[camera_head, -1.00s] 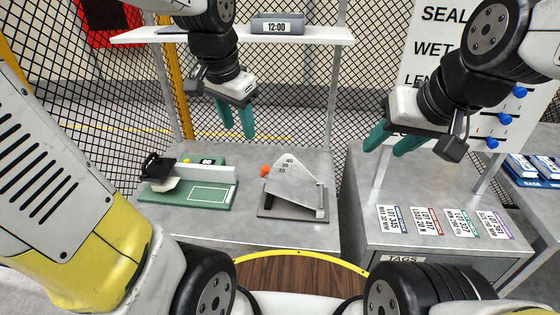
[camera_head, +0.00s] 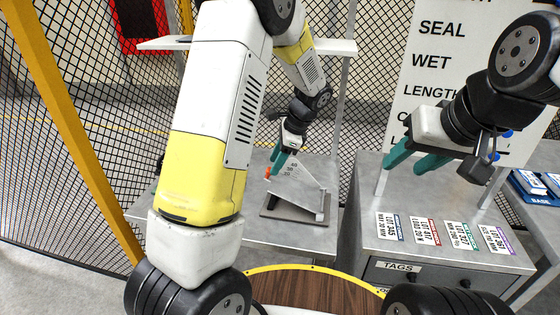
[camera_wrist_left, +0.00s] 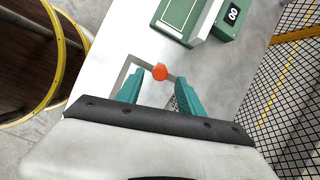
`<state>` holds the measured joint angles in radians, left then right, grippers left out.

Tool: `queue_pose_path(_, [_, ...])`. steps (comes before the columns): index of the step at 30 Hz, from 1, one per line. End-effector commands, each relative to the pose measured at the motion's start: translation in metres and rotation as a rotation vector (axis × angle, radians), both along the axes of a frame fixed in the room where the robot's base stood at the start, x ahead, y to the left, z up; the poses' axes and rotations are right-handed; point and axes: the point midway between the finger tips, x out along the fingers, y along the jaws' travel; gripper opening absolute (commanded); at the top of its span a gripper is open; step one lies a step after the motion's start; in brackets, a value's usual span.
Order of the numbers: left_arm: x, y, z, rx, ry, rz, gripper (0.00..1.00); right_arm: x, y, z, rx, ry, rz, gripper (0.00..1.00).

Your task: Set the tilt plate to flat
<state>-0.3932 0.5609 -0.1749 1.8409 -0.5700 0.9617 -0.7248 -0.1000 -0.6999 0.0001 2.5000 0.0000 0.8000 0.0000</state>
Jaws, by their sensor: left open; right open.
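The tilt plate (camera_head: 297,188) is a grey sloped plate with an upright scale marked 40, 30 and lower, on a dark base (camera_head: 290,216). It stands tilted on the grey table. Its orange knob (camera_head: 268,172) is at the scale's left edge. In the left wrist view the orange knob (camera_wrist_left: 160,72) lies between and just beyond the teal fingertips. My left gripper (camera_head: 281,160) is open at the knob, fingers pointing down; I cannot tell whether they touch it. It also shows in the left wrist view (camera_wrist_left: 160,88). My right gripper (camera_head: 418,158) is open and empty above the tag table.
A green device (camera_wrist_left: 195,18) with a small display sits beside the tilt plate. Tags (camera_head: 425,229) lie on the right cabinet top. A sign board (camera_head: 440,60) stands behind it. Mesh fencing surrounds the area. My left arm hides the table's left part.

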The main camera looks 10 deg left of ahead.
Motion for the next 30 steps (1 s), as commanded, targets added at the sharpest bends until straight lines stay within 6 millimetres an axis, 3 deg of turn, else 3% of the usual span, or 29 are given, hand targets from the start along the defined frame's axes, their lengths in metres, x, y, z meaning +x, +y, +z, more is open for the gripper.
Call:
queue_pose_path(7, [0.000, 0.014, -0.033, 0.001, 0.002, 0.002, 0.45, 0.000, 0.000, 0.000, 0.000, 0.000, 0.000, 0.44])
queue_pose_path(18, [0.000, 0.017, -0.040, -0.001, 0.000, 0.002, 0.45, 0.000, 0.000, 0.000, 0.000, 0.000, 0.000, 0.44])
queue_pose_path(20, [0.000, 0.017, -0.040, -0.001, 0.000, 0.002, 0.37, 0.000, 0.000, 0.000, 0.000, 0.000, 0.000, 0.44])
queue_pose_path(25, [0.000, 0.017, -0.040, -0.001, 0.000, 0.002, 0.03, 0.000, 0.000, 0.000, 0.000, 0.000, 0.000, 0.44])
queue_pose_path(30, [0.000, 0.017, -0.040, -0.001, -0.001, 0.002, 0.00, 0.000, 0.000, 0.000, 0.000, 0.000, 0.000, 0.44])
